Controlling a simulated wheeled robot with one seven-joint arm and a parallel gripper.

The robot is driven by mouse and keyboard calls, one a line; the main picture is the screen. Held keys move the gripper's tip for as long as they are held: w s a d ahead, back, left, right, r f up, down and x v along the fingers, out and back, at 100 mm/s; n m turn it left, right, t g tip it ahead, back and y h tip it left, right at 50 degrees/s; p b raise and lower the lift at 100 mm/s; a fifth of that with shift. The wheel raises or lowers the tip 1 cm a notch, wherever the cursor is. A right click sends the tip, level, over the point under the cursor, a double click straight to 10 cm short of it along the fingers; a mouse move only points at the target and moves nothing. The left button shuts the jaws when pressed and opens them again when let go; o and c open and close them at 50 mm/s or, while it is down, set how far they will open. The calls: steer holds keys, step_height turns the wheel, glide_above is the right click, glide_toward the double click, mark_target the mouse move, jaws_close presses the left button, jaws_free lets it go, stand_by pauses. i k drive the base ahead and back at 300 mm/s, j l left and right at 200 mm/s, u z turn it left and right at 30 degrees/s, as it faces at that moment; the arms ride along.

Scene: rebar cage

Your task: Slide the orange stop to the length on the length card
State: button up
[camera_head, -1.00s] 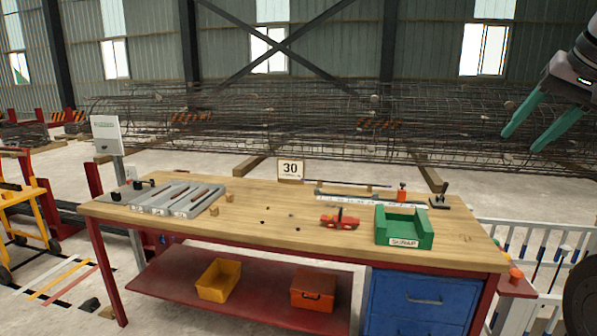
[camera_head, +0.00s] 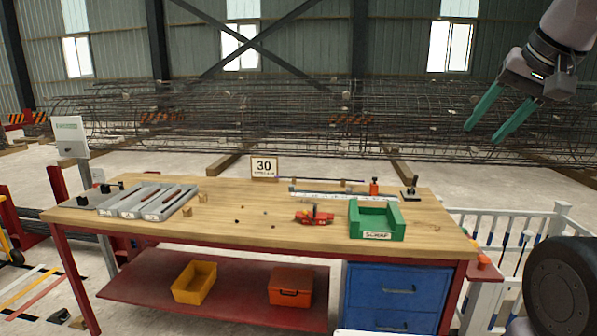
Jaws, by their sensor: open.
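The length card (camera_head: 264,167) stands upright at the back edge of the workbench and reads 30, with smaller text too small to read. The orange stop (camera_head: 374,187) stands near the right end of a pale measuring rail (camera_head: 330,196) at the back right of the bench. A thin dark bar (camera_head: 325,181) lies along the back of the rail. My gripper (camera_head: 490,121) is at the upper right, raised in front of the bench's right side, with its two green fingers apart and nothing between them. It is well away from the stop.
A green scrap bin (camera_head: 376,222) and a red tool (camera_head: 314,216) lie in front of the rail. A grey tray (camera_head: 147,201) is at the left of the workbench (camera_head: 230,222). A black clamp-like piece (camera_head: 410,188) stands right of the stop. A white fence (camera_head: 507,225) borders the right.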

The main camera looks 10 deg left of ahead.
mark_target(374, 187)
steer(key=i+l+u, duration=0.1)
steer(key=i+u, duration=0.15)
steer(key=i, duration=0.25)
steer(key=i+l+u, duration=0.15)
steer(key=i+u, duration=0.15)
steer(key=i, duration=0.2)
